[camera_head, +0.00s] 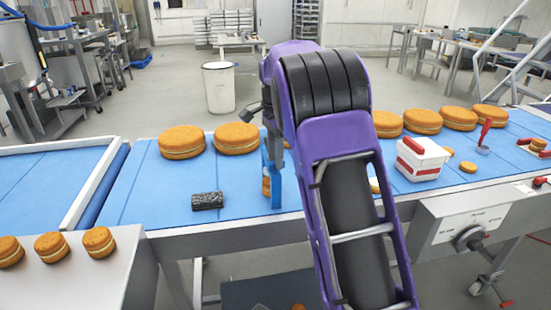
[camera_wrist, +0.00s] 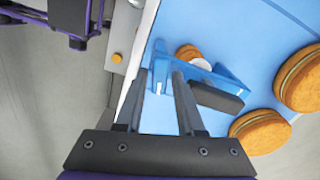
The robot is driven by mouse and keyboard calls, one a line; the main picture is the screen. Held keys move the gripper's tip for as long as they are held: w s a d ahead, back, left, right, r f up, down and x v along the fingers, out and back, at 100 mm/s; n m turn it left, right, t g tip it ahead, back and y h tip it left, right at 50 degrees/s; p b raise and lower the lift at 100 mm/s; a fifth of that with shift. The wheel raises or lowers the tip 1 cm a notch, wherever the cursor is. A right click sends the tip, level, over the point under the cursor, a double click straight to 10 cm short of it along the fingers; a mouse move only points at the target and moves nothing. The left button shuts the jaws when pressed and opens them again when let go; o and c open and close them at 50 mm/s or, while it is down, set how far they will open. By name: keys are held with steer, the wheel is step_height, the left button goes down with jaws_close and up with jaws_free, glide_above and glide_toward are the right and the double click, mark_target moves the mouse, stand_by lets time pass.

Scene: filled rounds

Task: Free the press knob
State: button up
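A blue stand (camera_head: 275,180), which looks like the press, stands on the blue belt with a small orange round (camera_head: 266,186) at it. In the wrist view the stand (camera_wrist: 225,78) shows a small round (camera_wrist: 186,51) and a pale disc (camera_wrist: 201,63); I cannot tell which part is the knob. A black rough block (camera_head: 207,200) lies on the belt left of the stand. A dark bar (camera_wrist: 217,97) beside the stand may be this block. My gripper (camera_wrist: 168,70) is open, its fingertips over or beside the stand; contact is unclear.
Large filled rounds (camera_head: 181,142) line the belt's back edge. A white and red box (camera_head: 421,159) and a red-handled tool (camera_head: 484,136) stand to the right. The belt left of the black block is clear.

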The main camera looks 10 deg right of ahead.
steer(key=shift+f, duration=0.1)
jaws_close()
steer(key=shift+n, duration=0.3)
steer(key=shift+n+p, duration=0.5)
steer(key=shift+n, duration=0.4)
steer(key=n, duration=0.9)
steer(key=shift+n, duration=1.8)
